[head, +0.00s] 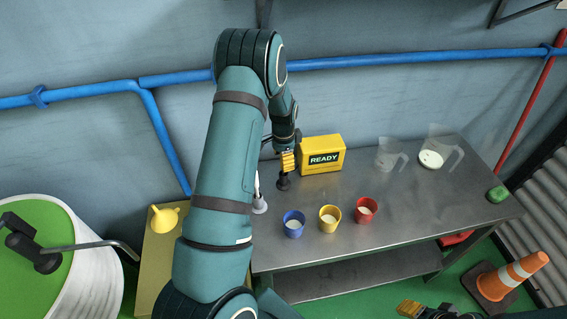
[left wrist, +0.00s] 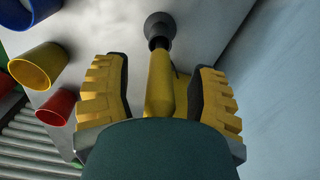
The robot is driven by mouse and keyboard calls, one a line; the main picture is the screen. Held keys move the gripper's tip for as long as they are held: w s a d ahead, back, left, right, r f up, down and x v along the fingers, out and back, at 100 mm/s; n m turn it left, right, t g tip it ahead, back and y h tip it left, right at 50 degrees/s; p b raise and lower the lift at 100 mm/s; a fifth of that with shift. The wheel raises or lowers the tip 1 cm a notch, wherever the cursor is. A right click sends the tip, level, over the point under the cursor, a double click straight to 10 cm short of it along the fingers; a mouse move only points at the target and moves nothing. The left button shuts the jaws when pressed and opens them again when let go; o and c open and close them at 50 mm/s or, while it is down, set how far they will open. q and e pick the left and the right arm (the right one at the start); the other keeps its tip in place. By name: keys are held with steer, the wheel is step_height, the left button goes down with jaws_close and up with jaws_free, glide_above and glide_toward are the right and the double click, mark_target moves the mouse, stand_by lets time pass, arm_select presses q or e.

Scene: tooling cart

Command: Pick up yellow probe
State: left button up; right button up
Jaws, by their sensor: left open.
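The yellow probe (left wrist: 160,82) shows in the left wrist view as a yellow shaft with a dark holder (left wrist: 160,27) at its far end. My left gripper (left wrist: 157,88) is open, with one ribbed yellow finger on each side of the shaft and gaps visible between. In the head view my left gripper (head: 287,160) is just left of the yellow READY box, above the dark holder (head: 283,183) on the metal table. It hides most of the probe there. My right gripper (head: 411,308) is only partly visible at the bottom edge, away from the table.
The yellow READY box (head: 322,166) stands close to the left gripper. Blue (head: 293,230), yellow (head: 329,225) and red (head: 366,215) cups stand at the table's front. Clear pitchers (head: 440,155) and a green object (head: 497,194) are to the right. The table's (head: 410,205) middle right is bare.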

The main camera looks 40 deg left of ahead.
arm_select(q)
jaws_close()
steer(key=shift+r, duration=0.1)
